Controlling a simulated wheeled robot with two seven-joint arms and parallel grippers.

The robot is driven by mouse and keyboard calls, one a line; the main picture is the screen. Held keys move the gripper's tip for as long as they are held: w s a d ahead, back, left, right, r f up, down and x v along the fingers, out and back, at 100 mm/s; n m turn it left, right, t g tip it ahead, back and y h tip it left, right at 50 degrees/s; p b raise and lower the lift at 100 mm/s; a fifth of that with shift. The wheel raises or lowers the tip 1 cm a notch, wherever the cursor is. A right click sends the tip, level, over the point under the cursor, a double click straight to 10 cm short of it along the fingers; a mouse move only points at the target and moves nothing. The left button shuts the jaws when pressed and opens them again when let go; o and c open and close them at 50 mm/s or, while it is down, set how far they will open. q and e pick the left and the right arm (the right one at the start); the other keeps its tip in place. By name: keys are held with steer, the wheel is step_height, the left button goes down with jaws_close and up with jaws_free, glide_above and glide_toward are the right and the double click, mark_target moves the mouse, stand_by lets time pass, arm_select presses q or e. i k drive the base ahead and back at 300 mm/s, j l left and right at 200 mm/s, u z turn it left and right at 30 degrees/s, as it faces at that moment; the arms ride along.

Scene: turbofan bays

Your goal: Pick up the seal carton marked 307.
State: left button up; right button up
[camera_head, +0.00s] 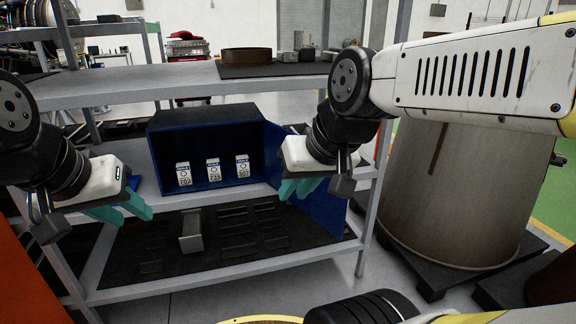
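The right carton (242,167) appears to be marked 307, though the print is small. The left carton (183,174) and the middle carton (213,170) carry other numbers, hard to read. My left gripper (122,209), with teal fingers, is left of the cabinet, apart from the cartons. It looks open and empty. My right gripper (300,188) is in front of the cabinet's open door, right of the cartons. It also looks open and empty.
The cabinet's blue door (328,207) swings out to the right. The grey shelf rack (130,85) has a top board above the cabinet and a lower shelf with a grey metal part (191,232). A large drum (452,195) on a black pallet stands at the right.

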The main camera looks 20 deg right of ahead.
mark_target(242, 161)
steer(key=l+u, duration=0.15)
steer(key=l, duration=0.4)
steer(key=l+u, duration=0.15)
steer(key=l, duration=0.4)
steer(key=k+l+u, duration=0.2)
steer(key=l, duration=0.35)
steer(key=l+u, duration=0.15)
steer(key=l, duration=0.4)
steer(key=k+l+u, duration=0.15)
steer(key=l, duration=0.4)
steer(key=i+l+u, duration=0.1)
steer(key=l, duration=0.25)
steer(key=i+l+u, duration=0.15)
steer(key=i+j, duration=0.1)
steer(key=j, duration=0.15)
steer(key=i+j, duration=0.15)
steer(key=j, duration=0.1)
